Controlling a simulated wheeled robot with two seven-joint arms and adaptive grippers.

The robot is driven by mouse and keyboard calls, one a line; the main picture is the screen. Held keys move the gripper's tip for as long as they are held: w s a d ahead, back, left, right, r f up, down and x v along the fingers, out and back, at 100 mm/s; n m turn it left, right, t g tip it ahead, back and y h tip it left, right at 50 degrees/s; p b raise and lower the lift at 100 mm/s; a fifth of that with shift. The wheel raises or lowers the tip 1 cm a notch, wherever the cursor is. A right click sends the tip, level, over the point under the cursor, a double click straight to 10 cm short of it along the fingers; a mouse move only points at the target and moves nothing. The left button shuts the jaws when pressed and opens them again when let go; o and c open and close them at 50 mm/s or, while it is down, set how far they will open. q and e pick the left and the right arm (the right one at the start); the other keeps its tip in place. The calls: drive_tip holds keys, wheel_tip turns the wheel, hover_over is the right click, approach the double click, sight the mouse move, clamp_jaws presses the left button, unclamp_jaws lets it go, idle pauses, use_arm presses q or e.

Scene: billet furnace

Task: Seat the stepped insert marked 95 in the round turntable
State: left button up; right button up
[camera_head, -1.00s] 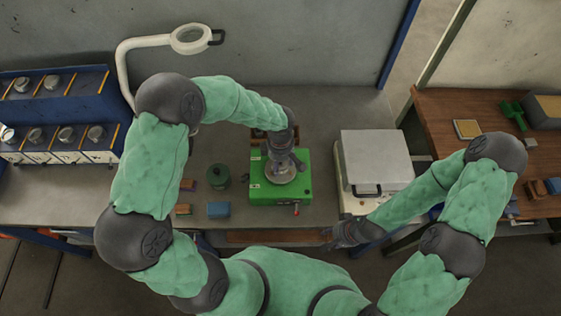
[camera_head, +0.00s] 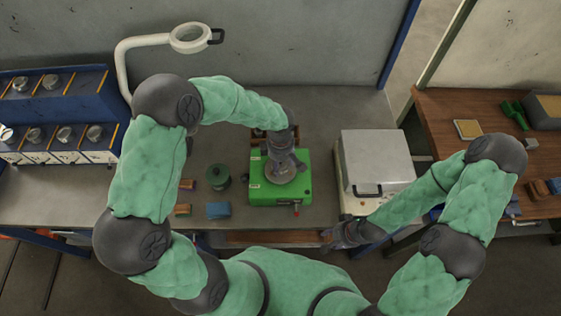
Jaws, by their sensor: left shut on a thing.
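The round turntable (camera_head: 301,186) is a grey disc on a green box (camera_head: 262,193) in the middle of the bench. My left gripper (camera_head: 284,172) points down over the turntable and is shut on the stepped insert. The insert is hidden beneath the gripper, so I cannot tell whether it touches the turntable, and its mark cannot be read. My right gripper (camera_head: 333,238) is low, in front of the bench's front edge, away from the turntable. Its fingers are too small and dark to read.
A rack (camera_head: 60,122) with several metal pieces stands at the left. A dark green pot (camera_head: 218,177) and a blue block (camera_head: 218,210) lie left of the green box. A white lidded box (camera_head: 376,160) stands to its right. A magnifier lamp (camera_head: 152,42) rises behind.

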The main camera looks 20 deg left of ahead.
use_arm(q)
drive_tip(key=shift+w+b, duration=0.1)
drive_tip(key=shift+b, duration=0.2)
drive_tip(key=shift+f+b, duration=0.55)
drive_tip(key=shift+b, duration=0.1)
idle(0.5)
drive_tip(key=o, duration=1.4)
drive_tip(key=shift+r+p, duration=2.7)
drive_tip(key=shift+r, duration=2.8)
